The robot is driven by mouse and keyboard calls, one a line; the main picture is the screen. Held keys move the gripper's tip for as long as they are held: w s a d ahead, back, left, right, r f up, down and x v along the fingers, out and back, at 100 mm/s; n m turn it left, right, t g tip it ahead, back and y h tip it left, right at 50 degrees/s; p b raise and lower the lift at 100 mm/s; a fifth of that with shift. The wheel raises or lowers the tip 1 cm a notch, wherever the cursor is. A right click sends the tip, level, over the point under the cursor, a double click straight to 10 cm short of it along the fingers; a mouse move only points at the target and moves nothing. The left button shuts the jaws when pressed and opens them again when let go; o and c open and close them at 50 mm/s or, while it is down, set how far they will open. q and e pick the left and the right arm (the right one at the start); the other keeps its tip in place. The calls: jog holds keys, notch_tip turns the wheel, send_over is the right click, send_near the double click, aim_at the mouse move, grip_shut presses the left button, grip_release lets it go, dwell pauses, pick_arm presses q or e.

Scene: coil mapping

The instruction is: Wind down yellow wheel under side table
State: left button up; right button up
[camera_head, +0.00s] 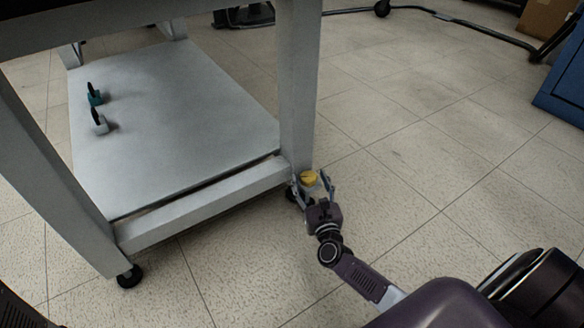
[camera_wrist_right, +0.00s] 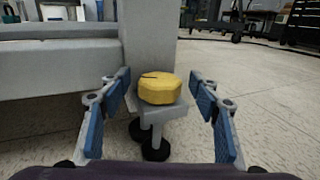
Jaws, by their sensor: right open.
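The yellow wheel (camera_head: 309,178) sits at the foot of the side table's (camera_head: 297,90) near right leg, just above floor level. In the right wrist view the yellow wheel (camera_wrist_right: 160,88) is a faceted knob on a small grey bracket (camera_wrist_right: 165,110), with black casters (camera_wrist_right: 154,150) below. My right gripper (camera_head: 315,187) is open, its fingers to either side of the wheel. In the wrist view the blue-padded fingers (camera_wrist_right: 160,105) stand apart from the wheel, with gaps on both sides. My left gripper is not in view.
Another caster (camera_head: 130,277) stands under the left leg. A blue cabinet (camera_head: 564,90) and a cable (camera_head: 465,22) lie farther off.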

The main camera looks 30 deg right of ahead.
jog(key=shift+d+f+n+y+b, duration=0.15)
jog(key=shift+d+n+y+b, duration=0.05)
jog(key=shift+n+y+b, duration=0.4)
jog(key=n+y+b, duration=0.1)
jog(key=y+b, duration=0.1)
jog(key=b, duration=0.1)
jog(key=n+y+b, duration=0.2)
jog(key=y+b, duration=0.1)
jog(key=shift+s+d+f+t+y+b, duration=0.1)
jog(key=shift+f+t+y+b, duration=0.1)
jog(key=shift+t+y+b, duration=0.15)
jog(key=s+r+p, duration=0.2)
jog(key=s+p, duration=0.4)
jog(key=s, duration=0.2)
jog(key=s+a+r+n+t+y+p, duration=0.2)
jog(key=a+r+n+p, duration=0.2)
jog(key=a+r+n, duration=0.3)
jog(key=s+a+r+n+t+y+p, duration=0.1)
jog(key=a+r+n, duration=0.6)
jog(key=r, duration=1.1)
jog(key=shift+s+a+r+t+y+p, duration=0.45)
jog(key=shift+a+t+p, duration=0.6)
jog(key=shift+a+p, duration=0.7)
jog(key=shift+w+f, duration=0.1)
jog(key=shift+f, duration=0.1)
